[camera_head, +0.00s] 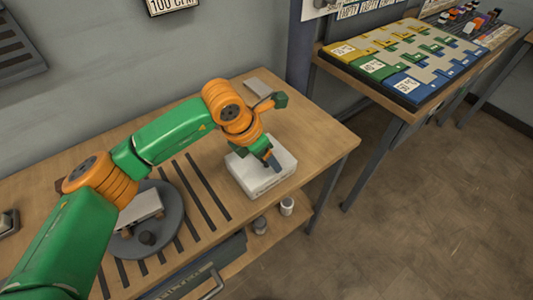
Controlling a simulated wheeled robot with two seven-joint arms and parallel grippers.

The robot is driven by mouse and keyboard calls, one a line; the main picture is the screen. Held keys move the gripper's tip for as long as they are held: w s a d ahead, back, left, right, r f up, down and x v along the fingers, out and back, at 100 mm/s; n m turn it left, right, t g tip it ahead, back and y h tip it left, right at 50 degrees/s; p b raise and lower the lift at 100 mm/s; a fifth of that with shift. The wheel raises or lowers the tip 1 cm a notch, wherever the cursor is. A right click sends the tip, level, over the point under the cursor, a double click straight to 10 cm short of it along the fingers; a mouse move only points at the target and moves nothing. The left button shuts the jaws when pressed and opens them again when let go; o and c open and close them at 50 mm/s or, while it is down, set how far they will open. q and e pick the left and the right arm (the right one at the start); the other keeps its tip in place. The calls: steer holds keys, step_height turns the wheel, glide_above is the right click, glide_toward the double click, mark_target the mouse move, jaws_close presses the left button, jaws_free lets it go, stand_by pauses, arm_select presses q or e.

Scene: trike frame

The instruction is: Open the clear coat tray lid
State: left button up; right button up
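A white box-like tray (258,181) sits near the right end of the wooden workbench, with lettering on its front that is too small to read. It looks covered by a flat white top. My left gripper (273,162) points down at the right part of this top. Its dark fingertips are at or just above the surface; I cannot tell whether they touch it. The gap between the fingers is not clear. My wrist hides part of the tray's back edge. My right gripper is not in view.
A round grey turntable (168,222) carrying a light-coloured part stands left on the workbench (325,145), beside dark slots. A small grey block (258,88) lies behind my wrist. Small jars (287,206) stand on the lower shelf. A table (345,62) with coloured trays is at right.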

arm_select(q)
jaws_close()
stand_by(1.3)
